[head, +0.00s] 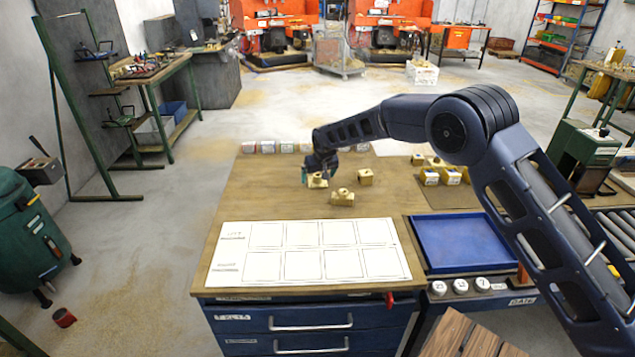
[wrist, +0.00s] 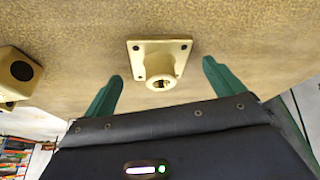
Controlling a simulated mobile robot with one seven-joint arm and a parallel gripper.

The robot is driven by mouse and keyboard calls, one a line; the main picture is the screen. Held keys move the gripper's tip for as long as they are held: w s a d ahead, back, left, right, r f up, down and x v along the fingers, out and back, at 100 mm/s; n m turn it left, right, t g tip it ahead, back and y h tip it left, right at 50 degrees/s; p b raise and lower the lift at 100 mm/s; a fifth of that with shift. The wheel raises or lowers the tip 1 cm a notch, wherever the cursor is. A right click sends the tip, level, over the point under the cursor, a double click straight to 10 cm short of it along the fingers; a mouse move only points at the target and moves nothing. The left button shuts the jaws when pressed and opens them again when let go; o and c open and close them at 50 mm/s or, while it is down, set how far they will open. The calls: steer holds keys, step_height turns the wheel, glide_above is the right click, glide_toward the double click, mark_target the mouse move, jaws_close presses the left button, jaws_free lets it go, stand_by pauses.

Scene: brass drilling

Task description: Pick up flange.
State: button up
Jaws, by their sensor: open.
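A brass flange (wrist: 160,62) with a square plate, corner holes and a raised round hub lies on the wooden bench top. In the wrist view it sits ahead of my gripper (wrist: 165,82), roughly between the two green fingers, with the hub toward me. The fingers are open and nothing is held. In the head view the flange (head: 317,181) shows just below my gripper (head: 310,175), partly hidden by it. I cannot tell whether the fingers touch it.
Brass blocks (head: 343,198) and (head: 365,177) stand close to the right; one brass block (wrist: 18,72) is at the wrist view's left edge. A white marked sheet (head: 308,250) and a blue tray (head: 462,243) lie nearer. Small boxes (head: 287,147) line the back edge.

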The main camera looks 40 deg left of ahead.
steer(key=shift+w+a+f, duration=0.1)
steer(key=shift+a+f, duration=0.1)
steer(key=shift+f, duration=0.35)
steer(key=shift+c, duration=0.2)
steer(key=shift+r, duration=0.1)
steer(key=c, duration=1.6)
